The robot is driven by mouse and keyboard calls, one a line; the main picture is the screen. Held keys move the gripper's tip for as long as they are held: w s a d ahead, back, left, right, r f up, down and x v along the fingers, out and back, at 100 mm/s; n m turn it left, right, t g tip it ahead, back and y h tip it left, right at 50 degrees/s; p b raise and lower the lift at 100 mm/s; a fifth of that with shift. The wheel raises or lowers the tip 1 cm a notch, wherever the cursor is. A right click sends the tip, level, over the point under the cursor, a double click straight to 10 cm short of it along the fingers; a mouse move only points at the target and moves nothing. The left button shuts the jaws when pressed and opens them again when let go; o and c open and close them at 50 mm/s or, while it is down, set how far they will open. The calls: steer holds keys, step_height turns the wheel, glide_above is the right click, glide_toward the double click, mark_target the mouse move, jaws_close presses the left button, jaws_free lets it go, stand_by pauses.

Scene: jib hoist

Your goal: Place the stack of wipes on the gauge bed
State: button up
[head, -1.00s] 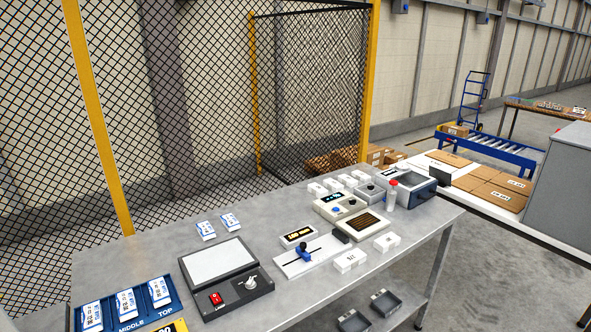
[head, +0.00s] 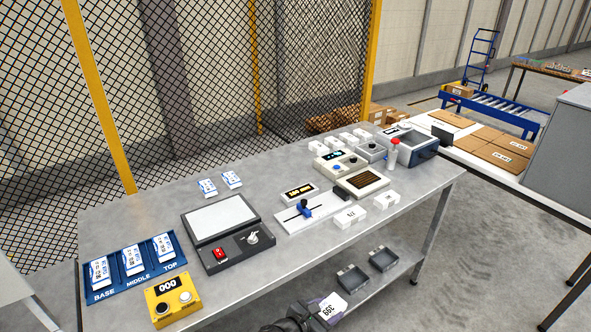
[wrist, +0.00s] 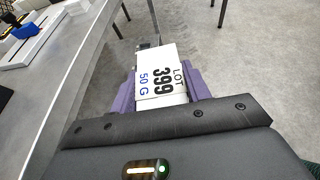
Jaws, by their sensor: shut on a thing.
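A white stack with a printed label (head: 333,306) is between the fingers of my gripper (head: 318,312) at the bottom of the head view. In the wrist view the stack (wrist: 161,75) reads LOT 399, 50 G, and the purple fingers of my gripper (wrist: 161,92) are shut on its sides. It is held in the air off the bench's front edge. The gauge bed (head: 288,223) is a white plate on the bench with a blue slider across it, and a dark block at its right end. No stack lies on it. It shows partly in the wrist view (wrist: 38,42), top left.
White labelled stacks (head: 350,216) stand right of the gauge bed. The bench front edge and lower shelf bins (head: 353,279) are near my gripper.

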steer(key=w+d+f+n+t+y, duration=0.1)
steer(key=w+d+f+n+y, duration=0.1)
steer(key=w+d+f+n+t+y, duration=0.1)
steer(key=w+d+f+n, duration=0.1)
steer(key=w+d, duration=0.1)
steer(key=shift+w+d+f+t+y, duration=0.2)
steer(key=shift+f+t+y, duration=0.1)
steer(key=shift+t+y, duration=0.1)
steer(key=w+d+r+n+t+y, duration=0.1)
steer(key=w+d+r+n+y, duration=0.1)
steer(key=d+n+y, duration=0.3)
steer(key=d+r+y, duration=0.1)
steer(key=d, duration=0.2)
steer(key=shift+w+d+r+n+t, duration=0.2)
steer(key=shift+w+r+n+t, duration=0.05)
steer(key=shift+n+t, duration=0.05)
steer(key=s+a+f, duration=0.4)
steer(key=a+f, duration=0.1)
steer(key=a, duration=0.2)
steer(key=shift+s+f, duration=0.2)
steer(key=shift+f, duration=0.05)
steer(key=shift+w, duration=0.1)
